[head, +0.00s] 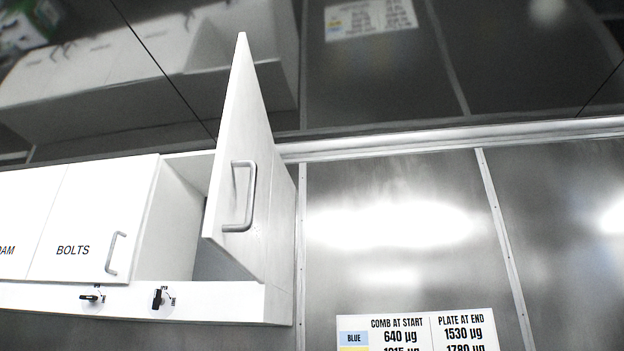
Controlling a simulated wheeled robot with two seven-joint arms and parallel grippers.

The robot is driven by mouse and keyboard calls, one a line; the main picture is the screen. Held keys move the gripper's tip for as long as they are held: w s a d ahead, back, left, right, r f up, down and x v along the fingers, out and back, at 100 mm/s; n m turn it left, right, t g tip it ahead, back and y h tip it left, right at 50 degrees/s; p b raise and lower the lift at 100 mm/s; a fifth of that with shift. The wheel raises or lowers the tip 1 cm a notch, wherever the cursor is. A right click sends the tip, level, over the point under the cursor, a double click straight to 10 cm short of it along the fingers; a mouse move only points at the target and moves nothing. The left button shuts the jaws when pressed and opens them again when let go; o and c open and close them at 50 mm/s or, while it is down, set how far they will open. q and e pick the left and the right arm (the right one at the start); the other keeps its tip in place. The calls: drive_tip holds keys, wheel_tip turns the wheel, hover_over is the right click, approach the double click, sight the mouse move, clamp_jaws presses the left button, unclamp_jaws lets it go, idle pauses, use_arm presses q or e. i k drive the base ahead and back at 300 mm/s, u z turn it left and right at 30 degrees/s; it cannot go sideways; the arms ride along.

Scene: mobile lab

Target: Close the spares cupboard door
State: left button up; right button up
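A white cupboard door (258,185) stands swung wide open at the right end of a row of white wall cupboards. Neither of my grippers is in view.
A shut cupboard door marked BOLTS (85,215) adjoins on the left, with another shut door beyond it. A printed chart (418,331) hangs on the metal wall, which is otherwise bare at right.

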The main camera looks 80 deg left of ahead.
sight(236, 221)
drive_tip(key=u, duration=2.35)
